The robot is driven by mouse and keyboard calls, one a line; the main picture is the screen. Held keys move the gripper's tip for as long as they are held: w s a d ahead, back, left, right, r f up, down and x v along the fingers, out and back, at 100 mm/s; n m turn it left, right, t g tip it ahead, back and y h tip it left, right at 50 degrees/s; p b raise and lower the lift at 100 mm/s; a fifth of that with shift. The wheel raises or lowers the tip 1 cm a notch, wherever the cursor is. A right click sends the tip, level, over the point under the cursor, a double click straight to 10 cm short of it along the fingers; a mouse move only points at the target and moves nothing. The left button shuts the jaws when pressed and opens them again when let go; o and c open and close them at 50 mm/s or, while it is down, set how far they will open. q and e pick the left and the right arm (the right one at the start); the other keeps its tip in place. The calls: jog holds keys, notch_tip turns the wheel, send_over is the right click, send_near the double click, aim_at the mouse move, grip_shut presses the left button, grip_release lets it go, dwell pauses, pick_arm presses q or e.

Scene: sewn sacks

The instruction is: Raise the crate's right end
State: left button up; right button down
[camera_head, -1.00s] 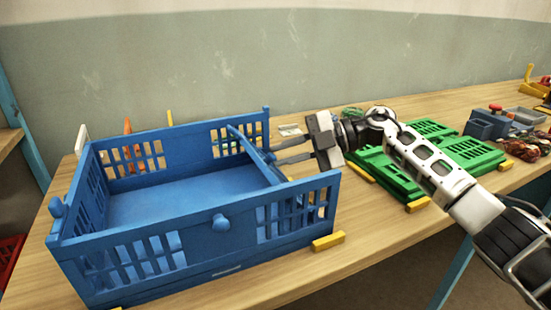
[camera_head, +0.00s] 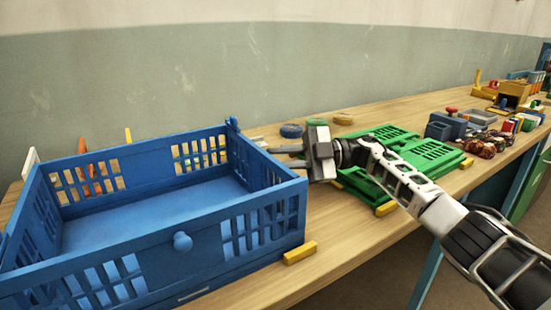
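The blue crate (camera_head: 105,248) stands on the wooden table at the left, with slotted walls. Its right end panel (camera_head: 262,165) stands up between the front and back walls, its top edge near their height. My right gripper (camera_head: 278,155) is just outside this panel, level with its upper part. Its two fingers point left and show apart, with nothing seen between them. The fingertips are close to the panel; I cannot tell if they touch it. My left gripper is not in view.
A yellow block (camera_head: 300,252) lies at the crate's front right corner. A green slotted crate (camera_head: 432,155) lies flat on the right. Round rolls (camera_head: 291,130) lie behind my gripper. A blue-grey bin (camera_head: 446,127) and other items stand farther right.

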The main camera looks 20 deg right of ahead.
jog(key=shift+s+f, duration=0.1)
jog(key=shift+f, duration=0.75)
jog(key=c, duration=1.6)
grip_release()
jog(key=shift+d, duration=0.1)
jog(key=shift+r, duration=0.1)
jog(key=s+a+r, duration=0.2)
jog(key=s+r, duration=0.4)
jog(key=s+a+r, duration=0.3)
jog(key=s+r, duration=0.4)
jog(key=shift+r, duration=0.25)
